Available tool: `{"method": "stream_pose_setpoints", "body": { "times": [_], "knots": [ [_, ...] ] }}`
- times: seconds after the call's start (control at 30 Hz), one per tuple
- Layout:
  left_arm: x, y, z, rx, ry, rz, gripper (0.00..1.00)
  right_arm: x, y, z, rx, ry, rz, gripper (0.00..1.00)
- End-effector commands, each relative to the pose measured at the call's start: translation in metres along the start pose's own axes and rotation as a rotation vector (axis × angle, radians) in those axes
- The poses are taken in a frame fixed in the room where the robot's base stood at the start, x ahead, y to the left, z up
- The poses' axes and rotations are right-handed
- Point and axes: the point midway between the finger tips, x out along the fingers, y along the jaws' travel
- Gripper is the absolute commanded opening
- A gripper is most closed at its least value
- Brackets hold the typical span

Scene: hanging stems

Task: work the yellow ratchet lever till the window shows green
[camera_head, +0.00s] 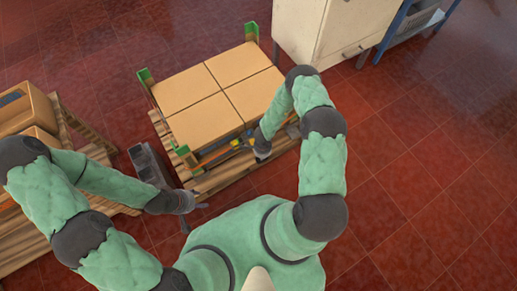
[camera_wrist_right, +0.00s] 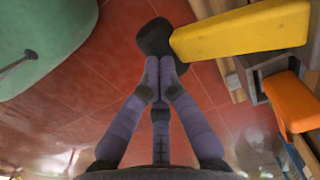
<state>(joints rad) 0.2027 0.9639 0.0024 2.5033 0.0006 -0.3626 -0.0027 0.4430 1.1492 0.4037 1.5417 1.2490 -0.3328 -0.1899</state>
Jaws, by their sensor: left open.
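The yellow ratchet lever (camera_head: 240,143) shows small at the near side of the pallet load. In the right wrist view the yellow lever (camera_wrist_right: 240,30) reaches in from the right and ends in a dark knob (camera_wrist_right: 154,37). My right gripper (camera_wrist_right: 158,70) has its fingertips together right at the knob, seemingly touching it, not visibly wrapped around it. It also shows in the head view (camera_head: 262,150), beside the lever. An orange part (camera_wrist_right: 290,100) sits by the lever's grey housing. My left gripper (camera_head: 194,203) is open and empty, left of the pallet's near corner. The window cannot be made out.
Several cartons (camera_head: 222,88) stand on a wooden pallet (camera_head: 222,178) with green corner posts (camera_head: 147,76). A grey box-like object (camera_head: 148,165) stands left of it, beside another loaded pallet. A white cabinet (camera_head: 335,28) is behind. Red tiled floor (camera_head: 430,150) is clear at the right.

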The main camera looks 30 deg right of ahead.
Motion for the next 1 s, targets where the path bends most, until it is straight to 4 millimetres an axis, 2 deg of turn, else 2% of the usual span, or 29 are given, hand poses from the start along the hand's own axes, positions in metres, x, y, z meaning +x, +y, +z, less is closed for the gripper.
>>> {"method": "stream_pose_setpoints", "body": {
  "times": [0.17,0.5,0.83,1.0],
  "knots": [
    [-0.003,0.001,0.0,0.0,0.0,0.0,0.53,-0.003,0.0,0.0,0.0,0.0,0.0,0.0],
    [-0.025,0.009,0.001,0.0,0.0,0.0,0.53,-0.03,0.009,0.0,0.0,-0.001,0.001,0.0],
    [-0.024,0.009,0.001,0.0,0.0,0.0,0.53,-0.03,0.011,0.001,-0.001,-0.001,0.002,0.0],
    [-0.032,0.011,0.001,0.0,0.0,0.0,0.53,-0.04,0.011,0.001,-0.001,-0.001,0.002,0.0]
  ]
}}
